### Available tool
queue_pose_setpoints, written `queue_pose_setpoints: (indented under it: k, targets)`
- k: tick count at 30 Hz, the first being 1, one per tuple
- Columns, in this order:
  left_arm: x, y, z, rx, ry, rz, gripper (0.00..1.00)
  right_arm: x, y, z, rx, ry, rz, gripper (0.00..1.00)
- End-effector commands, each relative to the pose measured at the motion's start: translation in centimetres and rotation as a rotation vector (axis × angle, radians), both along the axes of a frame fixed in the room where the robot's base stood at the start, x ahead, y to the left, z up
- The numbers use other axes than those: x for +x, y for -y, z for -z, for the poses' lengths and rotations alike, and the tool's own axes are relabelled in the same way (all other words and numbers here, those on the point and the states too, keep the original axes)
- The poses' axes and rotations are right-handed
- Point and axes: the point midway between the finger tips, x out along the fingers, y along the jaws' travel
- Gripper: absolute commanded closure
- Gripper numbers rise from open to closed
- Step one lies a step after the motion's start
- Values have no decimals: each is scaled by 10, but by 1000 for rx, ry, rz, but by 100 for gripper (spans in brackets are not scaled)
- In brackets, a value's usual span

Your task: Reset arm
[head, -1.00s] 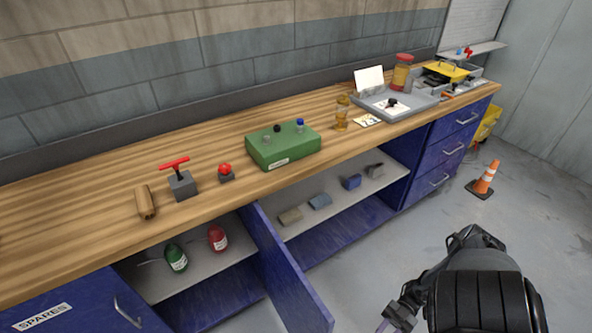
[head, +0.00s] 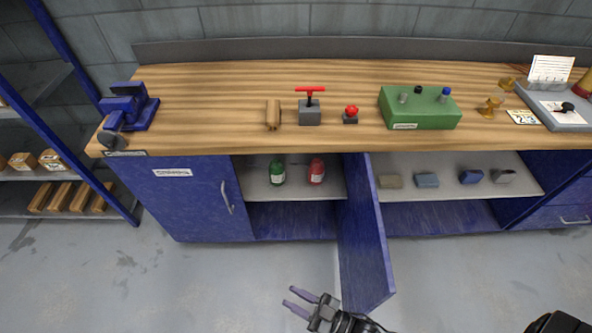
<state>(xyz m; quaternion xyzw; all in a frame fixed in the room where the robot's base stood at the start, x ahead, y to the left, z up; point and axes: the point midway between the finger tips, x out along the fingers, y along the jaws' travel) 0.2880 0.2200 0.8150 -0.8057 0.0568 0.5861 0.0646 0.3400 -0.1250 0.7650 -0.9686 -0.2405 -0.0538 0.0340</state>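My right gripper (head: 288,297) is low in the head view, over the grey floor in front of the cabinets. Its two fingers are apart with nothing between them, and they point left. It is clear of the bench and just left of the open blue cabinet door (head: 366,240). My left gripper is not in view.
Green (head: 277,173) and red bottles (head: 316,171) stand on the shelf below. Floor at left is clear.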

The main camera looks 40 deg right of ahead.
Motion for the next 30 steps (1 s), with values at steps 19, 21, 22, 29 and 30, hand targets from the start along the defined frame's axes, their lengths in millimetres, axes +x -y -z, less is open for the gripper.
queue_pose_setpoints:
  k: [19, 21, 22, 29, 30]
  targets:
    - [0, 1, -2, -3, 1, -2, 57, 31, 74, -79, -303, -828, 310, 69]
    - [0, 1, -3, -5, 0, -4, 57, 16, 80, -78, -345, -923, 308, 69]
    - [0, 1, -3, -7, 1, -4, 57, 8, 81, -76, -364, -964, 306, 69]
    - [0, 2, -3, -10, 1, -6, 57, -51, 91, -54, -498, -1287, 269, 69]
    - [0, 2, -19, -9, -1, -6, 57, -53, 92, -70, -508, -1299, 264, 69]
